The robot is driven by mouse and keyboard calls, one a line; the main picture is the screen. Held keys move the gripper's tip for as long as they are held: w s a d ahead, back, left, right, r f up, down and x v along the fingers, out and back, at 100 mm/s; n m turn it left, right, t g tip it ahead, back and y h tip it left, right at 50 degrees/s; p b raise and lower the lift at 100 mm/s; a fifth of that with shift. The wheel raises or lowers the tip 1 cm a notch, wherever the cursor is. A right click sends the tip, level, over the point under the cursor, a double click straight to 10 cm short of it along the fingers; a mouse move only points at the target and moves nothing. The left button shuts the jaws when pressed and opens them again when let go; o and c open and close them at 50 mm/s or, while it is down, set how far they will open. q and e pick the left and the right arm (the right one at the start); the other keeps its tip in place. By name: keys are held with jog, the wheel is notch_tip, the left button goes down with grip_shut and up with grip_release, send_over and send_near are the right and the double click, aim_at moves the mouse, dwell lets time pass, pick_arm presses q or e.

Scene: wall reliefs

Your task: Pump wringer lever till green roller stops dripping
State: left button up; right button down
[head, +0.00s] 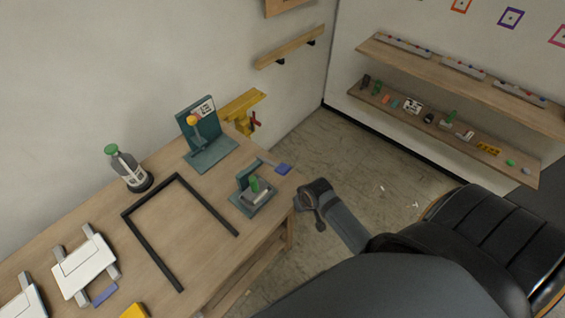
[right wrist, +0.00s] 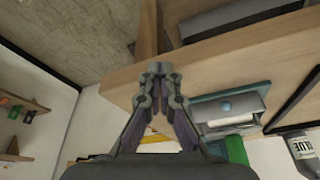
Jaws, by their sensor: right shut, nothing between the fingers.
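The wringer (head: 247,202) is a small teal stand near the right end of the wooden table, with a green roller (head: 255,185) above a grey tray. A thin lever with a blue grip (head: 283,169) sticks out on its far right side. In the right wrist view, the wringer (right wrist: 228,104) lies right of the fingers, with a green part (right wrist: 236,150) below it. I cannot make out drips. My right gripper (head: 304,201) is beside the table's right edge, apart from the wringer. Its fingers are shut and empty in the wrist view (right wrist: 160,70). My left gripper is not in view.
A teal stand with an orange knob (head: 193,121), a green-capped bottle (head: 128,168) and a black frame (head: 180,282) are on the table (head: 185,225). A yellow bracket (head: 243,104) is behind it. Wall shelves (head: 450,125) hold small items.

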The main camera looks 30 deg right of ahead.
jog(key=w+a+r+t+p, duration=0.15)
jog(key=w+r, duration=0.25)
jog(key=r, duration=0.9)
notch_tip(320, 180, up, 10)
jog(key=m+y+p, duration=0.1)
jog(key=m+y, duration=0.2)
send_over(283, 167)
jog(key=w+a, duration=0.1)
jog(key=w, duration=0.1)
jog(key=shift+w, duration=0.1)
jog(key=f, duration=0.3)
jog(key=s+f, duration=0.1)
jog(key=f, duration=0.1)
jog(key=s+d+f, duration=0.1)
jog(key=f, duration=0.2)
jog(key=shift+f+b, duration=0.35)
jog(key=shift+a, duration=0.1)
jog(key=shift+s+f, duration=0.1)
jog(key=shift+f, duration=0.05)
